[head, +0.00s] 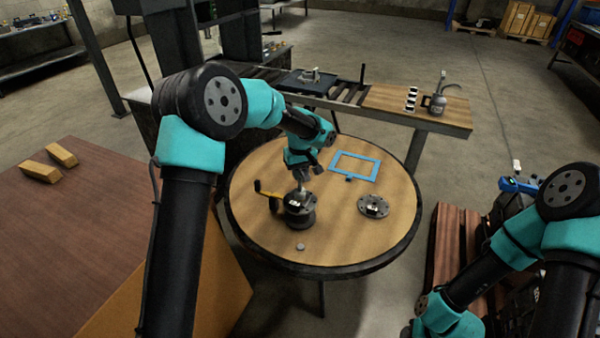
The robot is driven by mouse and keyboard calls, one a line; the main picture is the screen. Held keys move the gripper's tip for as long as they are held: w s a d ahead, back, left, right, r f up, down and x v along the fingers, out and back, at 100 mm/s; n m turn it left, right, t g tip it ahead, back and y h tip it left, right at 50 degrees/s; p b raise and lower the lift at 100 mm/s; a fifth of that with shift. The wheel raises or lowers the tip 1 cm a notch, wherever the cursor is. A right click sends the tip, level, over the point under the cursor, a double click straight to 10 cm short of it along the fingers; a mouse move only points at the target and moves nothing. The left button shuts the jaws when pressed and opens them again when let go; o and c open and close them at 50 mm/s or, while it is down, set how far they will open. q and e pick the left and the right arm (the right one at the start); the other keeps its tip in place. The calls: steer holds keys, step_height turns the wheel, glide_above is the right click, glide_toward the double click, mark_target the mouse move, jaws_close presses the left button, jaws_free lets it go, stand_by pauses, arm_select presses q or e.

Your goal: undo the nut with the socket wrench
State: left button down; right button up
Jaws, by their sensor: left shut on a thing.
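My left gripper (302,176) is over the round table, above a dark cylindrical part (299,213). It is shut on a thin silver piece (300,187), which looks like the socket wrench's shaft; it points down at the top of the dark part. Whether it sits on the nut is too small to tell, and the nut cannot be made out there.
The round wooden table (345,244) also carries a bolted flange (373,206), a blue square outline (356,167), a small dark piece (348,179) and a small grey disc (300,246). Behind stands a bench with an oil can (437,101). The table's front right is clear.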

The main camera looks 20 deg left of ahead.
arm_select(q)
steer(key=n, duration=0.9)
steer(key=shift+n, duration=0.4)
steer(key=n, duration=0.4)
steer(key=shift+r, duration=0.1)
steer(key=n, duration=0.4)
steer(key=shift+n, duration=0.4)
steer(key=shift+r, duration=0.15)
steer(key=shift+r, duration=0.65)
